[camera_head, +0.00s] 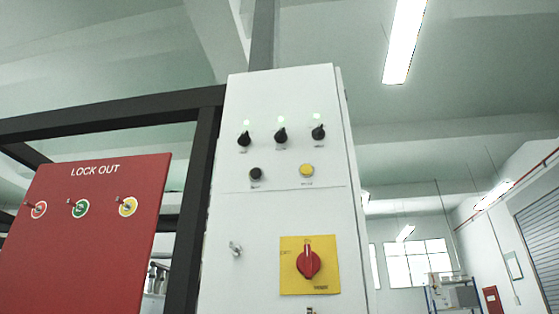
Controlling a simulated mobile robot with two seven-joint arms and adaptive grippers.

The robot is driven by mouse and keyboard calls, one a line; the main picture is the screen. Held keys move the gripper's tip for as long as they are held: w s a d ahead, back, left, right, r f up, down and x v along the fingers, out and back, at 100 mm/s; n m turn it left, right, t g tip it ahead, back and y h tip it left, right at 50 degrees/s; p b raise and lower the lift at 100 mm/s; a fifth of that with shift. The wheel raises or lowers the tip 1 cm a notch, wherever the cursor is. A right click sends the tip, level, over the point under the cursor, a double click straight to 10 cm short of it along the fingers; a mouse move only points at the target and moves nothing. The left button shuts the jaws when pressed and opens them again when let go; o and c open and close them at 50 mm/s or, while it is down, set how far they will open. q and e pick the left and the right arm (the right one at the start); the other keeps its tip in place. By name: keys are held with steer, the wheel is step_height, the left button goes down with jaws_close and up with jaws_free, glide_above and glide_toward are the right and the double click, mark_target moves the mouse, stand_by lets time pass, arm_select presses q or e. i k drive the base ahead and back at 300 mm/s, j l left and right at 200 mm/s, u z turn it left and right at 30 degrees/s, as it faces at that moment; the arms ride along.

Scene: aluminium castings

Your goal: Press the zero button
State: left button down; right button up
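A white control cabinet (262,212) stands upright in the middle of the head view. Its upper panel has a black push button (255,174) on the left and a yellow push button (306,170) on the right. Small labels sit under both, too small to read, so I cannot tell which one is the zero button. Above them are three black selector knobs (280,135), each with a lit green lamp over it. Neither of my grippers shows in the view.
Lower on the cabinet is a red rotary switch (308,262) on a yellow plate, with a small metal latch (235,248) to its left. A red LOCK OUT board (90,240) stands at the left by a dark frame (190,205). A shelf (452,294) stands far back right.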

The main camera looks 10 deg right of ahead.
mark_target(256, 173)
steer(key=k+l+z, duration=0.1)
steer(key=k, duration=0.35)
steer(key=k+l+z, duration=0.1)
steer(key=k, duration=0.4)
